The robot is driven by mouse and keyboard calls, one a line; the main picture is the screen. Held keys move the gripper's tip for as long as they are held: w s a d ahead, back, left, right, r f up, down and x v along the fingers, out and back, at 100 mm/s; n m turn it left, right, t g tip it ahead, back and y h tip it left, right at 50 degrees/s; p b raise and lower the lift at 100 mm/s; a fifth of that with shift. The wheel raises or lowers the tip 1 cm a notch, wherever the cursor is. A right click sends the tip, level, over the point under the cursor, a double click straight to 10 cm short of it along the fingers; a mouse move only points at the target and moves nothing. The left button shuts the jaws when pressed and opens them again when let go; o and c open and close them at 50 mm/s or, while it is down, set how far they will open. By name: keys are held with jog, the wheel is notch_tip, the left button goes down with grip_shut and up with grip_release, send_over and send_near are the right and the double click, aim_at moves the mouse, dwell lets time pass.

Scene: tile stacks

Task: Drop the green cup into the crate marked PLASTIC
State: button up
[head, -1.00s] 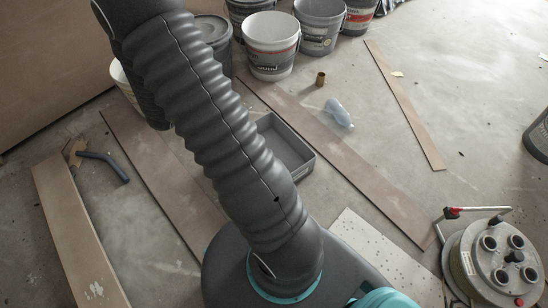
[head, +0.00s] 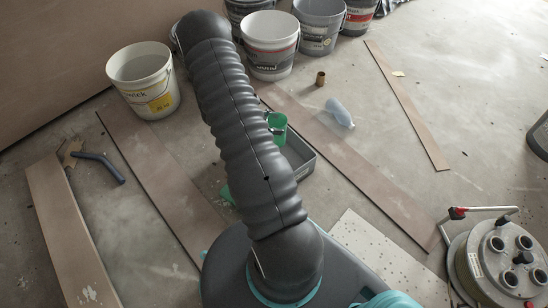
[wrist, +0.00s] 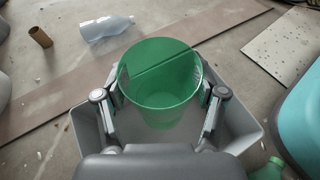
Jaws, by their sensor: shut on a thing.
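The green cup (wrist: 160,98) is translucent and upright between the two fingers of my gripper (wrist: 162,90) in the wrist view. My gripper is shut on it. In the head view the cup (head: 278,124) shows just right of my arm, which hides most of my gripper. A grey crate (head: 305,168) lies under and beside the cup. In the wrist view the crate (wrist: 250,128) shows around and beneath the cup, which appears above its opening. No marking is readable on the crate, and my arm hides part of it.
A green bottle (wrist: 268,170) is at the wrist view's lower right. Buckets (head: 271,45) stand at the back. Planks (head: 340,160) lie on the floor. A cable reel (head: 500,262) stands at right.

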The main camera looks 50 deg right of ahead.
jog(key=shift+s+f, duration=0.2)
jog(key=shift+f, duration=0.15)
jog(key=shift+f+b, duration=1.85)
jog(key=shift+f, duration=0.95)
jog(key=o, duration=1)
jog(key=shift+w, duration=0.1)
jog(key=v, duration=1.2)
jog(key=shift+d+r, duration=0.1)
jog(key=shift+d, duration=0.05)
